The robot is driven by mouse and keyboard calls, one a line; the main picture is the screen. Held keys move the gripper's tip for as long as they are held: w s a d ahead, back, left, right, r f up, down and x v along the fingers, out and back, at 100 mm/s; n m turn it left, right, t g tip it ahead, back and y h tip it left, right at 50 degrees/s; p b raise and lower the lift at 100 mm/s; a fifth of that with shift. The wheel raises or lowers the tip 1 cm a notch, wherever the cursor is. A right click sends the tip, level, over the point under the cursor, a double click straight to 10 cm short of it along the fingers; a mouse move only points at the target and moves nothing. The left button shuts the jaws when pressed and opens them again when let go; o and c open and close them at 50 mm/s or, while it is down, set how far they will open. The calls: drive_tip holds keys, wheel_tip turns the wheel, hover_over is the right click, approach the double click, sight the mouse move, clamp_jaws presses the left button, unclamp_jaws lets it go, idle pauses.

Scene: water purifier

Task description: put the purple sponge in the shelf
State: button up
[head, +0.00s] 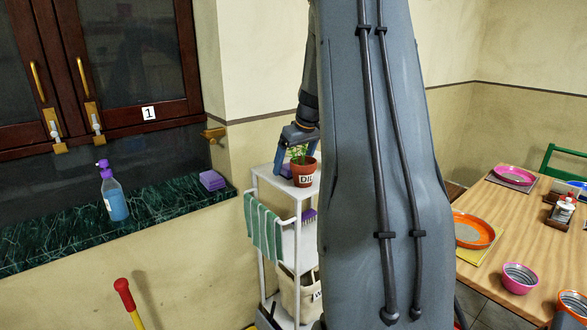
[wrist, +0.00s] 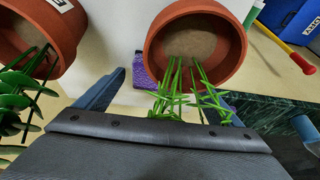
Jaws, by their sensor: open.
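In the head view a purple sponge (head: 212,181) lies on the green marble counter (head: 150,212), near its right end. The white shelf cart (head: 262,178) stands right of the counter. My gripper (head: 294,160) is open above its top tier, to the right of the sponge and apart from it. In the wrist view the open gripper (wrist: 172,85) faces a potted plant (wrist: 185,22), whose leaves overlap the jaws. A purple patch (wrist: 142,72) shows behind the pot's left edge; I cannot tell which object it is.
A purple bristled object (head: 309,216) sits on the cart's middle tier. A green striped towel (head: 263,228) hangs on the cart's side. A blue spray bottle (head: 115,198) stands on the counter. A laid wooden table (head: 492,205) is at right. My arm hides the centre.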

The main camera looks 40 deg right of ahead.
drive_tip(key=c, duration=1.2)
